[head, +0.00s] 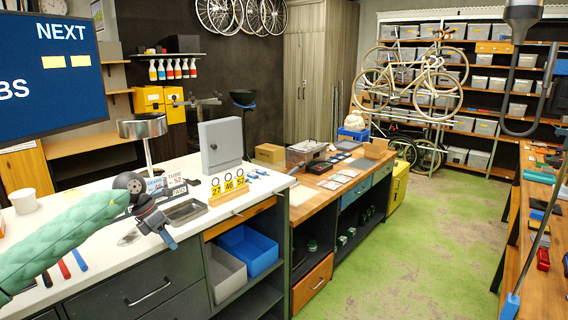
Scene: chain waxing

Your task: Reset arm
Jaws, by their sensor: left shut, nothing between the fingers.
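My left arm, in a green padded sleeve, comes in from the left in the head view. Its gripper (168,239) is over the white workbench top (100,235), near the front edge. The fingers are shut with nothing between them. A small metal tray (184,212) lies just beyond and to the right of it. I cannot tell the exact height of the gripper above the top. My right gripper is not in view.
Number tags (228,186), a grey metal box (220,146) and a white cup (23,201) stand on the workbench. Blue (247,252) and grey bins sit in the shelf below. A wooden bench stands at right. The green floor (425,235) between is clear.

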